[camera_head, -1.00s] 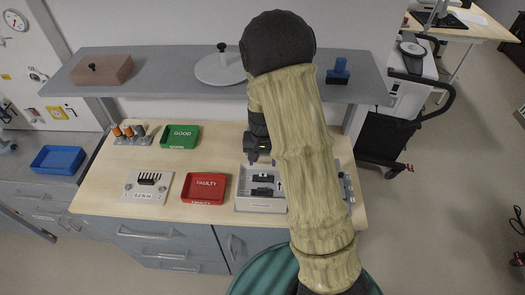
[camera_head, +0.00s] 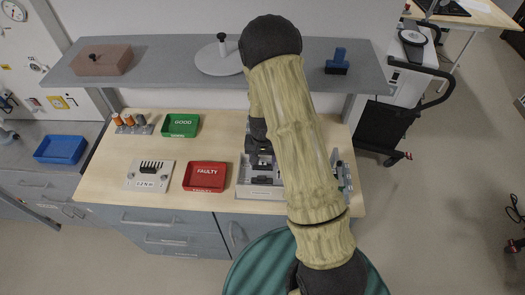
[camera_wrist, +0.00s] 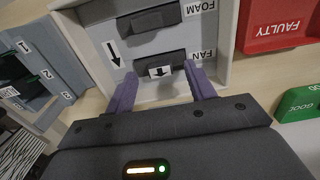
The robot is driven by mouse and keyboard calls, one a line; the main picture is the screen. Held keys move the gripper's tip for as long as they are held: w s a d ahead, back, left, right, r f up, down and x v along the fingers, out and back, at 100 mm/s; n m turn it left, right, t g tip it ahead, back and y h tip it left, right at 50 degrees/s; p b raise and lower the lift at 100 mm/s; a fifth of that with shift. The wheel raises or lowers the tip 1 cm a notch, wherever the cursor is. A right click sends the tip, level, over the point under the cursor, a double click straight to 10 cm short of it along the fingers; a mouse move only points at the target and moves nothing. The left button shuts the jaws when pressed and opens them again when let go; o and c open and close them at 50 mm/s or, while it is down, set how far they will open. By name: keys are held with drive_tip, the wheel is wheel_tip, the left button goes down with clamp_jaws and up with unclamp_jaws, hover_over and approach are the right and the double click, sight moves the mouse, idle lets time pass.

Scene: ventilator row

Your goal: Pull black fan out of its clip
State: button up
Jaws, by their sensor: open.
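A black block beside the label FAN, the black fan (camera_wrist: 172,60), sits in a white tray (camera_wrist: 225,25) in the wrist view. A white arrow tag shows at its near side. My gripper (camera_wrist: 162,86) is open, with its two purple fingertips just short of the fan, one towards each end. Nothing is between the fingers. I cannot tell whether they reach down to its height. In the head view my gripper (camera_head: 262,163) is over the white tray (camera_head: 258,192), and my arm hides much of it. The clip itself is not clearly seen.
A second dark block (camera_wrist: 150,19) sits beside the FOAM label. The red FAULTY bin (camera_head: 205,177) stands left of the tray, with the green GOOD bin (camera_head: 181,125) behind. A numbered rack (camera_wrist: 35,75) stands on the tray's other side. A grey shelf (camera_head: 170,70) overhangs the back.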

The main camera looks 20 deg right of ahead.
drive_tip(key=shift+f, duration=0.55)
drive_tip(key=c, duration=1)
drive_tip(key=shift+c, duration=0.2)
drive_tip(key=shift+r, duration=0.1)
drive_tip(key=shift+r+p, duration=2.95)
drive_tip(key=shift+r, duration=1)
